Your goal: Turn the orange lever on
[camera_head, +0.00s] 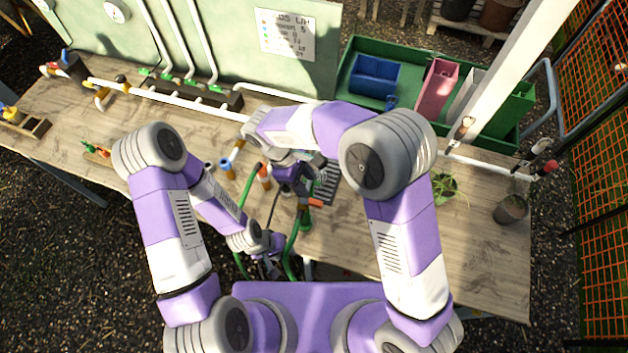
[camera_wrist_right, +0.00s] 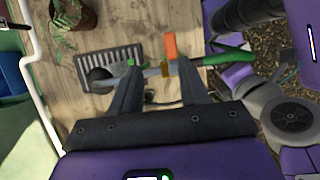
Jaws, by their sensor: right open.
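The orange lever (camera_wrist_right: 169,46) shows in the right wrist view as a flat orange piece standing out from a tap. A green hose (camera_wrist_right: 228,56) runs off to the right of the tap. In the head view the lever (camera_head: 315,202) is small, just beside my right gripper (camera_head: 298,190). In the wrist view my right gripper (camera_wrist_right: 158,75) is open, with its two fingers apart and the tap between or just beyond their tips. I see nothing held, and cannot tell whether the fingers touch the tap. My left gripper (camera_head: 270,268) hangs low near the table's front edge, its jaws unclear.
A dark slotted grate (camera_wrist_right: 112,65) lies beside the tap. A potted plant (camera_wrist_right: 72,18) stands on the wooden table (camera_head: 480,260). A white pipe (camera_head: 165,100) runs along the back. A green tray (camera_head: 420,55) with coloured bins is at the back right.

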